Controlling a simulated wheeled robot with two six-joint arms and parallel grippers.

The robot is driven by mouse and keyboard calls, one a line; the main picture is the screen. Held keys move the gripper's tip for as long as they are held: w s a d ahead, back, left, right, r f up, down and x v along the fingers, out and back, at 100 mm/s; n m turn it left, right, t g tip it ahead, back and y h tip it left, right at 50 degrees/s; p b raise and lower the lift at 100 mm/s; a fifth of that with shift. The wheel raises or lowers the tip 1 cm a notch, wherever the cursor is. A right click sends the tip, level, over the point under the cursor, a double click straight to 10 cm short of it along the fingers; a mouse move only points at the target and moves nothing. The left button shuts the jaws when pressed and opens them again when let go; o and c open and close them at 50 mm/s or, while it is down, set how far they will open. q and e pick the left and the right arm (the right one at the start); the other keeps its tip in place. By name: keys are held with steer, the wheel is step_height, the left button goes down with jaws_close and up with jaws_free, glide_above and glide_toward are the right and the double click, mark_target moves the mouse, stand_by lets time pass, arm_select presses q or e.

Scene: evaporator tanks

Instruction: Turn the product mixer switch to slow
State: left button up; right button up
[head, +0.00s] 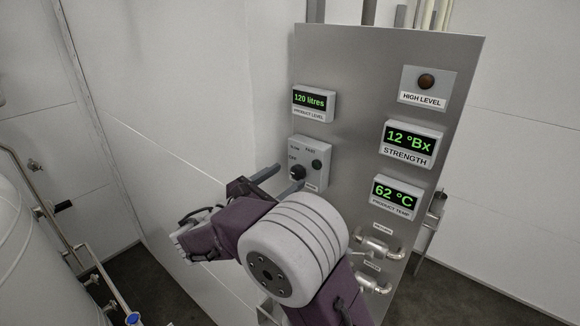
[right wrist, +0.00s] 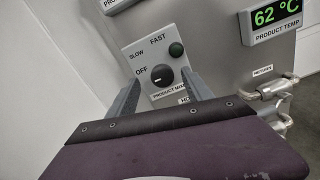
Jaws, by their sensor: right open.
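The product mixer switch is a black round knob (head: 297,172) on a grey box (head: 318,146) fixed to the steel panel. In the right wrist view the knob (right wrist: 162,76) sits beside the label OFF, with SLOW above it to the left and FAST at the top. A pale mark on the knob lies toward its left side, on the OFF side; its exact setting is hard to read. My right gripper (head: 291,177) is open, its fingers pointing at the box with the knob between them in view. I cannot tell whether they touch it. My left gripper is out of view.
A dark green round lamp (right wrist: 176,50) is just above right of the knob. Displays for level (head: 313,101), strength (head: 409,143) and temperature (head: 396,194) stick out nearby. Steel valves (head: 377,246) are below. A white tank (head: 30,260) stands at left.

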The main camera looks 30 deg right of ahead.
mark_target(296, 173)
steer(key=shift+g, duration=0.3)
steer(key=x, duration=0.5)
steer(key=shift+s+d+f+p, duration=0.1)
steer(key=shift+d+f+p, duration=0.1)
steer(key=shift+f+p, duration=0.15)
steer(key=shift+s+a+r, duration=0.1)
steer(key=shift+s+a, duration=0.05)
steer(key=shift+a, duration=0.35)
steer(key=shift+s+a+r, duration=0.1)
steer(key=shift+a+r, duration=0.05)
steer(key=shift+a, duration=0.5)
steer(key=c, duration=0.4)
steer(key=shift+w+d, duration=0.15)
steer(key=shift+d, duration=0.05)
steer(key=c, duration=0.5)
steer(key=shift+d, duration=0.2)
jaws_close()
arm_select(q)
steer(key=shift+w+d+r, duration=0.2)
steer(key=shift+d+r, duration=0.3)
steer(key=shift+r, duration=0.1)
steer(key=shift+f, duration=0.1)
arm_select(e)
steer(key=shift+a, duration=0.1)
